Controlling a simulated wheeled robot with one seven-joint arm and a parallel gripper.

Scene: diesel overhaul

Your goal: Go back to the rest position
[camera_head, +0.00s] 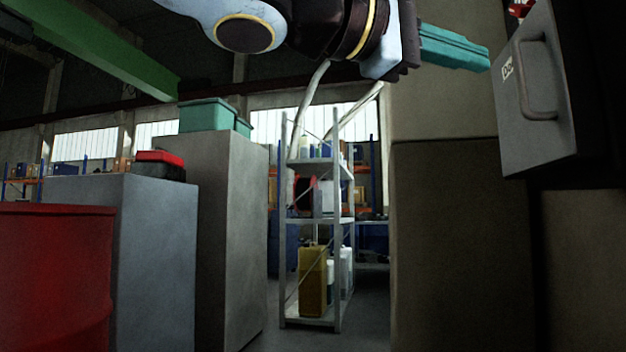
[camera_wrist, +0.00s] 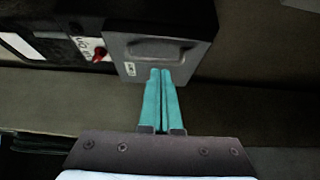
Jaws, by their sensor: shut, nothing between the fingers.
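My gripper (camera_head: 488,59) reaches in from the top of the head view, its teal fingers pointing right. In the wrist view the two teal fingers (camera_wrist: 160,72) lie side by side, shut with nothing between them. The fingertips point at a grey panel or drawer front (camera_head: 533,100) with a bar handle (camera_head: 541,80) and a small label. The same grey front (camera_wrist: 150,58) is just past the fingertips in the wrist view. I cannot tell whether the tips touch it. A red knob or switch (camera_wrist: 99,54) shows beside it.
A beige block (camera_head: 458,230) stands below my gripper. A metal shelf rack (camera_head: 338,220) with a yellow canister stands further back. Grey cabinets (camera_head: 155,250) and a red drum (camera_head: 55,275) stand at left. A green beam (camera_head: 95,45) runs overhead. Floor shows between cabinet and block.

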